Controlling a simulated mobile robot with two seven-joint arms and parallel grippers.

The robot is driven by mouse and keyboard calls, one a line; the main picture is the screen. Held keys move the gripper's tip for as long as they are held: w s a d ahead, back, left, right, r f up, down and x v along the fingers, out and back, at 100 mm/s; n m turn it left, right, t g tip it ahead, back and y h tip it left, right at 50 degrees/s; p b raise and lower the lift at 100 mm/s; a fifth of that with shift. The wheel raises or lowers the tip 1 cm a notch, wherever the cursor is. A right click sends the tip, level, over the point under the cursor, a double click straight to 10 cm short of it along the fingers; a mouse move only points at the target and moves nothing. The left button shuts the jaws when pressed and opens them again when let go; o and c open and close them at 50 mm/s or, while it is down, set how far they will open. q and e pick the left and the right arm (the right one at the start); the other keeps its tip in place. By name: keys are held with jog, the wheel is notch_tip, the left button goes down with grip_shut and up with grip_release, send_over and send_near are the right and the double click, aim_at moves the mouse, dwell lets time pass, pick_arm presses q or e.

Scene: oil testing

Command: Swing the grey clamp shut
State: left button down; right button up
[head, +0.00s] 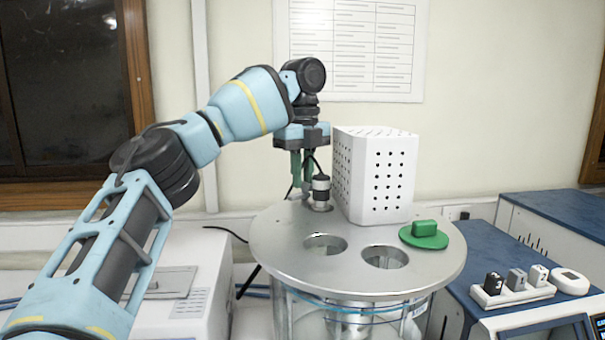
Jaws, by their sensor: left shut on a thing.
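My left gripper (303,181) points down over the back left of the round metal lid (285,262). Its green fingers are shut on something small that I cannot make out. The fingertips are right beside a black cylinder with a silver band (321,188), which stands upright on the lid; whether they touch it I cannot tell. I cannot pick out the grey clamp with certainty; the fingers and the cylinder cover that spot. My right gripper is out of view.
A white perforated box (375,175) stands on the lid, right of my left gripper. A green plug (424,235) sits at the lid's right. Two open holes are at its front. A small rack (513,294) with three blocks lies on the blue-topped machine (480,262).

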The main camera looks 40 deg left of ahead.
pick_arm(q)
jog(key=n, duration=0.4)
jog(key=shift+s+n, duration=0.2)
jog(key=shift+n, duration=0.2)
jog(key=n, duration=0.4)
jog(key=shift+s, duration=0.15)
jog(key=n, duration=0.5)
jog(key=shift+s+d, duration=0.1)
jog(key=shift+d, duration=0.05)
jog(key=shift+d+r+n, duration=0.1)
jog(key=shift+d+n, duration=0.05)
jog(key=shift+n, duration=1.85)
jog(key=c, duration=1.4)
grip_release()
